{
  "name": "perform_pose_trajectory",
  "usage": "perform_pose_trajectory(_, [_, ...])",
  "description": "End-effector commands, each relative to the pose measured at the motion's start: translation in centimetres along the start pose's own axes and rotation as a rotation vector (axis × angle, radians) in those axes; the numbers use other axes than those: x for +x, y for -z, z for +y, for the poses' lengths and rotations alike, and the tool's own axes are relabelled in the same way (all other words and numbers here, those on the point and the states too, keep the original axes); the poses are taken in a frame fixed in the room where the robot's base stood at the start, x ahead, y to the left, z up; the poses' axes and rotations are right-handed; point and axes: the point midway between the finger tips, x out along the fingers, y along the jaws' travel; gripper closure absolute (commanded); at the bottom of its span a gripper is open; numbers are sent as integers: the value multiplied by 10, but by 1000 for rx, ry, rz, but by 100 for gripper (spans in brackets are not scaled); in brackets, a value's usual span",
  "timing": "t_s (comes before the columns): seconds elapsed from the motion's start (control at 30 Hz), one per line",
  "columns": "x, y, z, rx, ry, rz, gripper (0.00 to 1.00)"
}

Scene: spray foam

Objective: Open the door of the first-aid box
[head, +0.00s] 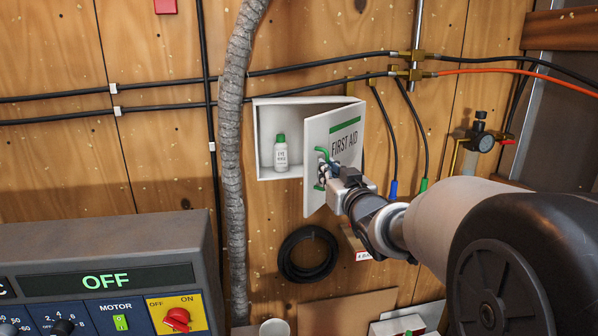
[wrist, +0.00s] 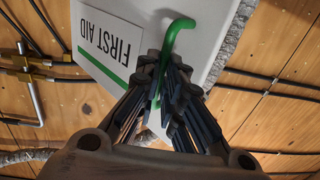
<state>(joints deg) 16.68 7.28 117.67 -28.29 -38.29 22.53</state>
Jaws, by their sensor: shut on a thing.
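The first-aid box (head: 266,138) is a white cabinet on the wooden wall in the head view. Its door (head: 346,134), white with a green stripe and "FIRST AID" lettering, stands partly open, swung outward on its right side. The door also shows in the wrist view (wrist: 90,28), upside down. A green handle (wrist: 176,32) is on the door's free edge. My gripper (head: 326,172) is at this handle, its dark fingers (wrist: 160,85) closed around it. A small white bottle with a green cap (head: 281,153) stands inside the box. The fingers hide part of the handle.
A grey corrugated hose (head: 233,130) hangs just left of the box. Black cables (head: 150,110) run along the wall. A coiled black hose (head: 307,254) hangs below the box. A control panel (head: 110,270) stands at lower left. A gauge (head: 485,142) is at right.

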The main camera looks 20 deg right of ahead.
Motion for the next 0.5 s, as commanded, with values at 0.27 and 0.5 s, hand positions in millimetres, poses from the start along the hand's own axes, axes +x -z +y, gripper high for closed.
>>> perform_pose_trajectory(0.27, [-43,7,73,8,-14,2,100])
perform_pose_trajectory(0.5, [-60,8,121,6,86,7,100])
